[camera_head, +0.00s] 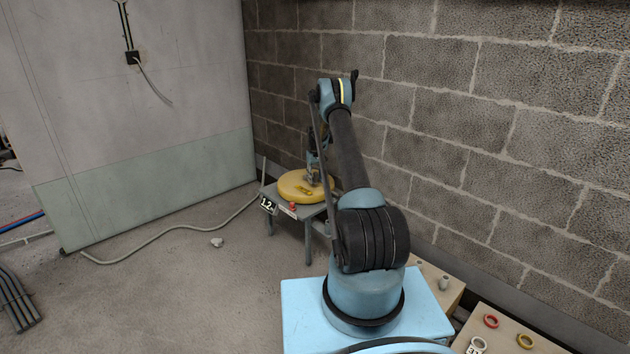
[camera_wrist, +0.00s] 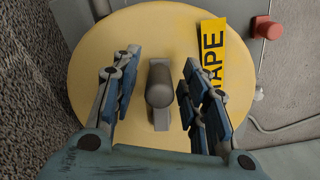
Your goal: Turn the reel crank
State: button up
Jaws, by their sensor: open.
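The reel (camera_head: 300,187) is a round yellow disc lying flat on a grey stand (camera_head: 311,210) by the block wall. In the wrist view the yellow reel (camera_wrist: 140,30) fills most of the picture and bears a yellow label (camera_wrist: 211,50) reading "TAPE" in part. A grey crank handle (camera_wrist: 159,88) rises from its face. My gripper (camera_wrist: 152,88) is open, with one finger on each side of the handle and a visible gap on both sides. In the head view my gripper (camera_head: 314,175) is small and over the reel; its fingers are hard to make out.
A red button (camera_wrist: 266,28) on a grey box sits beside the reel. A pale hose (camera_head: 170,230) runs over the floor. Wooden boxes (camera_head: 437,283) stand at the right along the wall. Floor left of the stand is mostly clear.

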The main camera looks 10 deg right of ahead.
jog(key=shift+c, duration=0.6)
grip_shut()
jog(key=shift+a, duration=0.1)
